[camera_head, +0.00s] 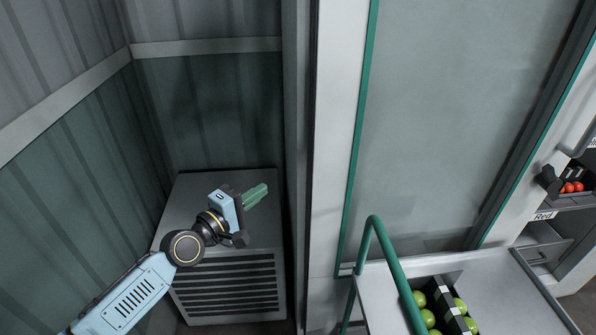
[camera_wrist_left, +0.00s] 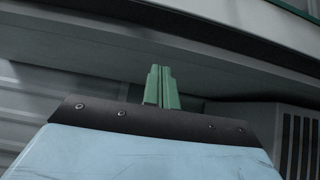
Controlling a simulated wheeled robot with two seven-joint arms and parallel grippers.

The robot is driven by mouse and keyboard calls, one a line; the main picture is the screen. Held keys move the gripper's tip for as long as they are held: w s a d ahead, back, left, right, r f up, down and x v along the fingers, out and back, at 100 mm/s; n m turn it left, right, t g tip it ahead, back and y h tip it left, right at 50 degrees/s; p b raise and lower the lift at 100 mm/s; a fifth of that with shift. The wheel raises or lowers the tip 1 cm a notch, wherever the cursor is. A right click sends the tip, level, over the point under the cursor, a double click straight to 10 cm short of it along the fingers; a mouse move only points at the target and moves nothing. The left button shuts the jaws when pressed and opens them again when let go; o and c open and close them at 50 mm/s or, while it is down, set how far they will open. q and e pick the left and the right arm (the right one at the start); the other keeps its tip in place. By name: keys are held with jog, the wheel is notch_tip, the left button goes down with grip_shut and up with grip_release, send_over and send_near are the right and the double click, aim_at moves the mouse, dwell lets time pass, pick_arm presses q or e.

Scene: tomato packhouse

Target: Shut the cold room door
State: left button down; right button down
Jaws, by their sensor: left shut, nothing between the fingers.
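A large pale glass panel (camera_head: 450,110) with green edging fills the right half of the head view. A white upright (camera_head: 337,130) runs along its left side, with a dark strip on that upright's left edge. I cannot tell for certain which of these belongs to the cold room door, and no handle is clear. My left gripper (camera_head: 257,193) is shut and empty, left of the upright and apart from it, in front of a grey vented cabinet (camera_head: 225,262). Its green fingers (camera_wrist_left: 161,88) also show pressed together in the left wrist view. My right gripper is out of view.
Corrugated walls (camera_head: 80,150) close in the corner on the left. At lower right stands a light table (camera_head: 510,295) with green tomatoes (camera_head: 430,315) in a dark-divided holder and a green rail (camera_head: 385,260). A shelf labelled "Red" (camera_head: 544,216) is at far right.

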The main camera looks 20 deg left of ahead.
pick_arm(q)
jog(key=x, duration=0.8)
jog(key=shift+w+d+r+p, duration=0.1)
jog(key=shift+w+d+p, duration=0.15)
jog(key=shift+d, duration=0.35)
jog(key=shift+w+d+p, duration=0.15)
jog(key=shift+w+d, duration=0.2)
jog(key=shift+d, duration=0.25)
jog(key=shift+w+d, duration=0.3)
jog(key=shift+d, duration=0.45)
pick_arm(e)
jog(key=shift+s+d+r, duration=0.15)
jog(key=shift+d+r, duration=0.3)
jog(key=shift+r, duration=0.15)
